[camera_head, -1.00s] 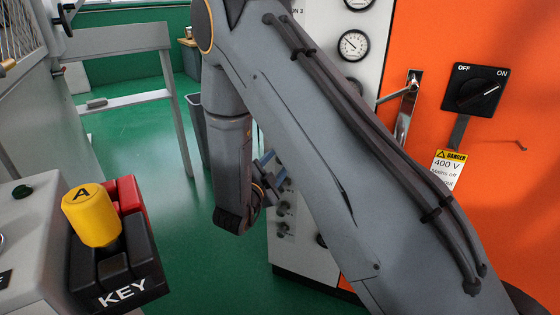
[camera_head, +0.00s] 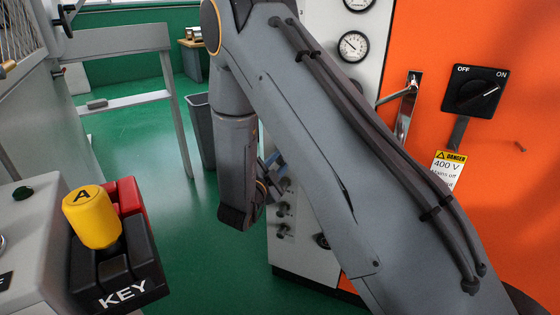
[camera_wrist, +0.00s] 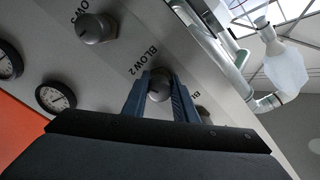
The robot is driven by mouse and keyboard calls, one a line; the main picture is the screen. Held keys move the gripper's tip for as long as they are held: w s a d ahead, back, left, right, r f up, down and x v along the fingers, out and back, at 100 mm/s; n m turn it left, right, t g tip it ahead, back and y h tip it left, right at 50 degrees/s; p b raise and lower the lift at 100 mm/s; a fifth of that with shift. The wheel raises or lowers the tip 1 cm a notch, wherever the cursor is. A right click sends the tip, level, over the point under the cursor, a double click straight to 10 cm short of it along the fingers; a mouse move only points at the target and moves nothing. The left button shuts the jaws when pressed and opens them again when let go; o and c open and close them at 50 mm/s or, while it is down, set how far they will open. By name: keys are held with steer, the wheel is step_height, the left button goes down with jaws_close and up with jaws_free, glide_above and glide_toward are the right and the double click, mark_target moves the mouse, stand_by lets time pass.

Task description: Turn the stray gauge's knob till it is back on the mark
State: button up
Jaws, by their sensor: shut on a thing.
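A white panel (camera_head: 305,262) carries round gauges and a column of grey knobs. In the wrist view my gripper (camera_wrist: 160,88) has its two blue fingers closed around the round knob labelled BLOW 2 (camera_wrist: 159,80). The BLOW 3 knob (camera_wrist: 95,28) is beside it, untouched, and another knob (camera_wrist: 203,113) shows partly behind a finger. Two gauges (camera_wrist: 55,97) and (camera_wrist: 9,60) show at the left; their needles are too small to read surely. In the head view a gauge (camera_head: 353,46) is clear, while my arm hides other gauges and the gripped knob.
An orange cabinet (camera_head: 520,200) with an OFF/ON switch (camera_head: 473,92), lever handle (camera_head: 405,105) and danger tag (camera_head: 446,168) stands right. A console with a yellow A key (camera_head: 92,217) is at front left. A grey bin (camera_head: 200,125) stands behind my arm. Green floor is open between.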

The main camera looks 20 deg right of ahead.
steer(key=n+p, duration=0.3)
steer(key=n, duration=0.3)
steer(key=shift+s, duration=0.15)
steer(key=n+p, duration=0.1)
steer(key=n, duration=0.1)
steer(key=n+p, duration=0.2)
steer(key=n, duration=0.1)
steer(key=shift+d+f+n, duration=0.15)
steer(key=shift+n, duration=0.15)
stand_by(0.4)
steer(key=o, duration=1)
steer(key=shift+o, duration=0.2)
steer(key=v, duration=0.8)
